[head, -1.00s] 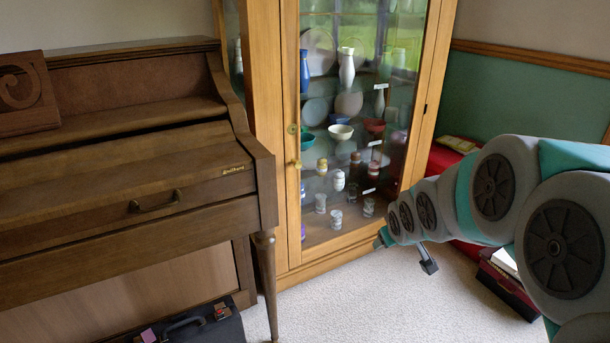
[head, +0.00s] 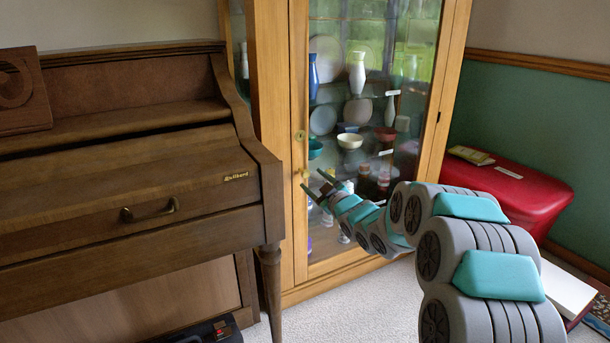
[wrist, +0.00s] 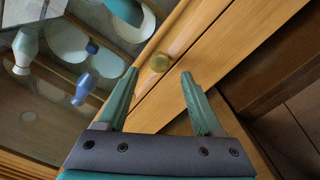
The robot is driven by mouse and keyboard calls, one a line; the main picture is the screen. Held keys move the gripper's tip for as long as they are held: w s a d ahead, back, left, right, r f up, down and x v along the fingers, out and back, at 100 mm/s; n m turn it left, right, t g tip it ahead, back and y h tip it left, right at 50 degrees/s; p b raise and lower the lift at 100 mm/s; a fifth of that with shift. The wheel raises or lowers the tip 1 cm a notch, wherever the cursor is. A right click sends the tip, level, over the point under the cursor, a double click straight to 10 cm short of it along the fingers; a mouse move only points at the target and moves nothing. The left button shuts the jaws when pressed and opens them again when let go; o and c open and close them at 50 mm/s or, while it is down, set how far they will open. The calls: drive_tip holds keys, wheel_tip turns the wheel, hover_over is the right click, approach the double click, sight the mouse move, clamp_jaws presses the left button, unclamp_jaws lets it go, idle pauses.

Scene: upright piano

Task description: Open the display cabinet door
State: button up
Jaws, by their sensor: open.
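The display cabinet (head: 272,150) is a tall wooden case with a glass door (head: 299,225), which looks closed. A small brass knob (head: 305,173) sits on the door's left stile, below a brass keyhole plate (head: 299,135). My gripper (head: 315,181) is right at the knob in the head view. In the wrist view, the knob (wrist: 159,63) shows just beyond and between the two teal fingertips of my gripper (wrist: 158,76). The fingers are apart and empty. I cannot tell whether either finger touches the knob.
An upright piano (head: 130,180) stands close on the left, its front leg (head: 271,290) near the cabinet. Vases and bowls (head: 350,140) stand behind the glass. A red box (head: 520,190) is at the right. Carpet (head: 350,312) is clear in front.

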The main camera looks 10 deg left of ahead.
sight(306, 174)
drive_tip(key=x, duration=0.5)
drive_tip(key=shift+w+a+f, duration=0.1)
drive_tip(key=shift+w+a, duration=0.15)
drive_tip(key=shift+w, duration=0.25)
drive_tip(key=shift+c, duration=0.2)
clamp_jaws()
idle(0.9)
